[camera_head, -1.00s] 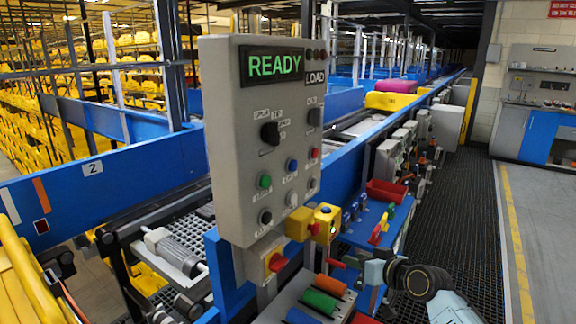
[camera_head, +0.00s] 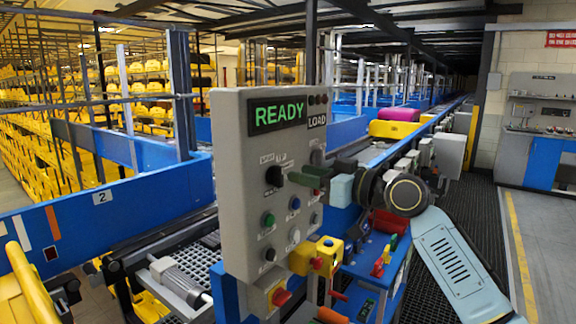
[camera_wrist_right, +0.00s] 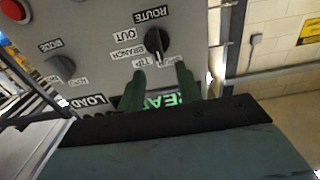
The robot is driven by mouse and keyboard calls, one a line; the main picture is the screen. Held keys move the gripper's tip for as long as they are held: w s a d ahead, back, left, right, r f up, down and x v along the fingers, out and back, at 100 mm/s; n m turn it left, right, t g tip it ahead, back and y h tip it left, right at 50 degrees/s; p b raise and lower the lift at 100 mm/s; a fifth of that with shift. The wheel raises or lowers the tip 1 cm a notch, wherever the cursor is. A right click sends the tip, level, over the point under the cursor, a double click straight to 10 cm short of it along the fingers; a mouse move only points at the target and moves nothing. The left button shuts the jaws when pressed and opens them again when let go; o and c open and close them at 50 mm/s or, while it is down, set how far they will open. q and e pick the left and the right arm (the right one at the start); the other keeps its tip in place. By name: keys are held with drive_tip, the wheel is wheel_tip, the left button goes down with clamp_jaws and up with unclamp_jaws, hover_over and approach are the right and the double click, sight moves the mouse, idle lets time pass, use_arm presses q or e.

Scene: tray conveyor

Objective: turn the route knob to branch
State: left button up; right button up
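The grey control panel (camera_head: 232,150) stands in the middle of the head view, with a lit READY display. The black route knob (camera_head: 274,176) is on its face below that display. In the right wrist view the route knob (camera_wrist_right: 157,42) shows close up beside the labels OUT, BRANCH and TIP; I cannot tell surely which label it points to. My right gripper (camera_head: 299,175) is just right of the knob in the head view. In the right wrist view its green fingers (camera_wrist_right: 160,76) are apart, with nothing between them, and short of the knob. My left gripper is not in view.
A mode knob (camera_wrist_right: 60,68) is beside the route knob. Push buttons (camera_head: 268,220) sit below, with a yellow switch box (camera_head: 328,255) at the panel's lower right. A blue conveyor rail (camera_head: 105,206) runs behind. The floor at right is clear.

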sight(282, 169)
drive_tip(key=shift+p+x, duration=0.4)
drive_tip(key=shift+x, duration=2.1)
drive_tip(key=shift+c, duration=0.4)
clamp_jaws()
